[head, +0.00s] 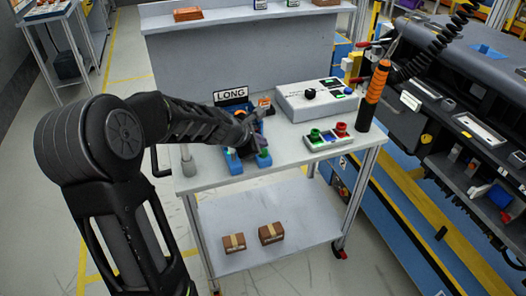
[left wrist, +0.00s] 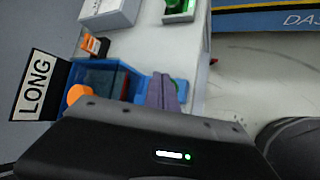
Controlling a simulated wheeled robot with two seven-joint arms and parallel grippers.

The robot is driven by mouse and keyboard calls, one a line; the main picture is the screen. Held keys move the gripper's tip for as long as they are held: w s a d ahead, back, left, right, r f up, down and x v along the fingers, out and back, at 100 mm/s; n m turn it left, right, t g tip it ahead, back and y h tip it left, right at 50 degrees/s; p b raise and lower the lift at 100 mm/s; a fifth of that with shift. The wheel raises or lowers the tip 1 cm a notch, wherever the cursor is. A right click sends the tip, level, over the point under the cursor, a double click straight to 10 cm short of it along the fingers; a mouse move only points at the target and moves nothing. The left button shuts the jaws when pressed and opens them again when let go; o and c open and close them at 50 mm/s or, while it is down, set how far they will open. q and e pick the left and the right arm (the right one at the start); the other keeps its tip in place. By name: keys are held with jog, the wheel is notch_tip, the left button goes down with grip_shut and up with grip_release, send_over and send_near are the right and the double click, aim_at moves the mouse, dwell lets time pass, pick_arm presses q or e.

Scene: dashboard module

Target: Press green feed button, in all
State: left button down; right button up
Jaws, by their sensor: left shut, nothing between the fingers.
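A small light panel (head: 328,139) on the cart top carries a green button (head: 314,134) and a red button (head: 341,128); no label on them is readable. My left gripper (head: 262,143) is shut and empty, to the left of this panel, over the front of a blue fixture (head: 233,167) with green-topped parts. My right gripper is out of view.
A LONG sign (head: 231,96) stands behind the blue fixture. A grey control box (head: 316,99) sits behind the panel, and an orange-handled tool (head: 374,95) stands at the right. Two brown boxes (head: 271,233) lie on the lower shelf.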

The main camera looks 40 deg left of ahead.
pick_arm(q)
jog(key=shift+f, duration=0.35)
jog(key=shift+f+b, duration=0.5)
jog(key=shift+b, duration=0.15)
dwell(0.4)
dwell(0.4)
jog(key=shift+r+p, duration=0.95)
jog(key=shift+p, duration=0.05)
jog(key=shift+r, duration=0.1)
notch_tip(320, 180, up, 5)
jog(key=p, duration=0.5)
dwell(0.4)
